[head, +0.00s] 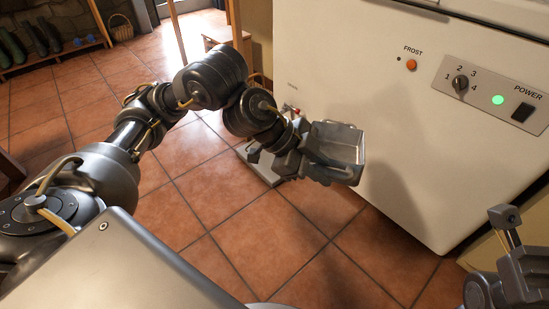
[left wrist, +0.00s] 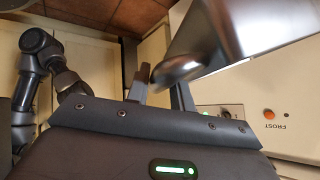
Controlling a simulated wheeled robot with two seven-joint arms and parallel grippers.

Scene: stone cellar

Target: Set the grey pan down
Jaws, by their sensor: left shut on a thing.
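The grey pan (head: 347,146), a shiny metal, box-like vessel, is in the air in front of the white chest freezer in the head view. My left gripper (head: 312,163) is shut on it at its left side. In the left wrist view the pan (left wrist: 218,38) reaches to the upper right, with its rounded edge at the fingers of my left gripper (left wrist: 160,88). The exact grip spot is partly hidden. My right gripper (head: 510,255) shows only in part at the lower right, apart from the pan; its fingertips are not clear.
The white freezer (head: 400,180) stands close behind the pan, with a knob, lights and a power switch. A low, flat grey slab (head: 262,170) lies on the tiled floor beside the freezer, partly behind my gripper. Open floor (head: 240,240) lies in front.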

